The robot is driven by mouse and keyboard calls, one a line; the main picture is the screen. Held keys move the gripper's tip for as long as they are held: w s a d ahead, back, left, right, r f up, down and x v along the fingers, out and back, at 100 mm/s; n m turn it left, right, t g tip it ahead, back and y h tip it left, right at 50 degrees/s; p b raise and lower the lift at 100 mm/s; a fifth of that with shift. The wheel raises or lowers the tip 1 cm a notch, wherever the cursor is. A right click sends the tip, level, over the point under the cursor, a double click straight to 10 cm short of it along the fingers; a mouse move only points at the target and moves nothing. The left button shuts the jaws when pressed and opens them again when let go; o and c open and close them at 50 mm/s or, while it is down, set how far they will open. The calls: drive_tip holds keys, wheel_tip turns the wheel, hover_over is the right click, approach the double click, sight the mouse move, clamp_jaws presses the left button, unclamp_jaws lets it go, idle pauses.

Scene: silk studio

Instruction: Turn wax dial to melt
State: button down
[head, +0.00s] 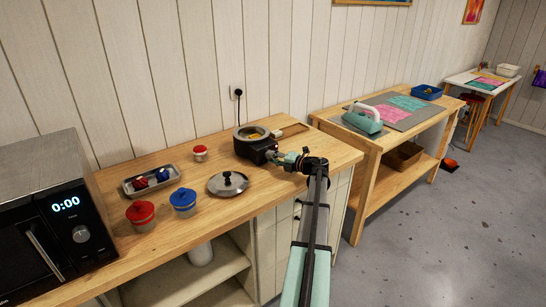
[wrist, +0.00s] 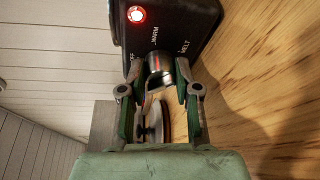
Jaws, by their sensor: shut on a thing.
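The wax pot (head: 243,148) is a black box with a round open pan on top, standing at the back of the wooden counter. In the wrist view its dark front panel (wrist: 185,18) carries the words WARM and MELT, part of another label, and a lit red lamp (wrist: 136,14). The wax dial (wrist: 158,62) is a small silver and black knob with a red mark on it. The mark seems to face roughly WARM, but I cannot tell exactly. My gripper (wrist: 163,84) is shut on the dial, one finger on each side; it also shows in the head view (head: 277,156).
A silver lid with a black knob (head: 228,183) lies in front of the pot. Red (head: 140,213) and blue (head: 183,200) lidded jars, a metal tray (head: 126,188) and a microwave (head: 60,240) stand to the left. A cord runs to a wall socket.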

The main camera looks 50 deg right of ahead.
drive_tip(key=shift+m, duration=0.5)
drive_tip(key=c, duration=0.8)
unclamp_jaws()
drive_tip(key=s, duration=0.8)
drive_tip(key=s+r, duration=0.1)
drive_tip(key=s, duration=0.3)
drive_tip(key=shift+d, duration=0.35)
